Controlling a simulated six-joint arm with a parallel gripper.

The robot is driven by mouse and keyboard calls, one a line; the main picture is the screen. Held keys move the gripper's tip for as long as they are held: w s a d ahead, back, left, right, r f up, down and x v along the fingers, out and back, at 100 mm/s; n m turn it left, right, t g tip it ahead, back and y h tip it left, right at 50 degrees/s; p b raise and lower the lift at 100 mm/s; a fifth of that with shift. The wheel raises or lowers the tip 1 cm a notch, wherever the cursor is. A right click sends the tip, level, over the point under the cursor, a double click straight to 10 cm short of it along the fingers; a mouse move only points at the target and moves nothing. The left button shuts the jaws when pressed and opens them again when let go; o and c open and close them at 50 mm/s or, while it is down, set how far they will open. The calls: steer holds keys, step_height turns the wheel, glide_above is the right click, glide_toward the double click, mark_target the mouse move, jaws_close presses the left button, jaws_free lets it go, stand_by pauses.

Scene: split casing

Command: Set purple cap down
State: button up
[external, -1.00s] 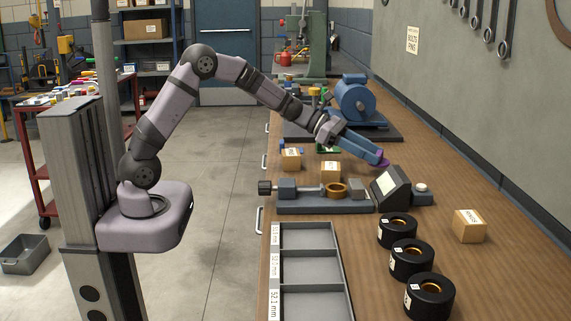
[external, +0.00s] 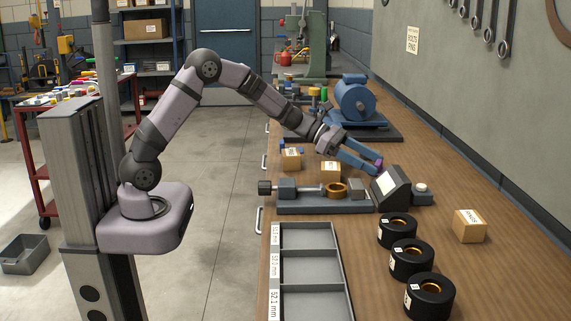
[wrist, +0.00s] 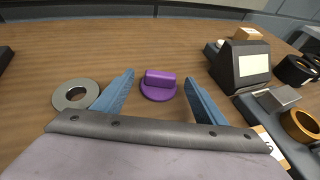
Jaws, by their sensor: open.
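The purple cap (wrist: 158,86) rests on the wooden bench, its raised grip bar facing up, in the wrist view. In the external view only a bit of the cap (external: 379,164) shows by the blue fingertips. My gripper (wrist: 158,92) is open, with one blue finger on each side of the cap and a gap on both sides. In the external view my gripper (external: 372,162) is low over the bench, behind the measuring device.
A metal ring (wrist: 76,94) lies left of the fingers. The device with a tilted screen (wrist: 247,66) stands close on the right, with a brass ring (wrist: 302,125) on its bed. Black cylinders (external: 397,231), a tray (external: 312,237) and small boxes (external: 470,226) stand nearby.

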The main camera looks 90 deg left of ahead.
steer(key=shift+r, duration=0.1)
steer(key=shift+s+a+r, duration=0.1)
steer(key=shift+s, duration=0.05)
steer(key=v, duration=1.1)
steer(key=shift+s+a+r+b, duration=0.15)
steer(key=shift+s+b, duration=0.1)
steer(key=shift+b, duration=0.15)
steer(key=shift+w, duration=0.1)
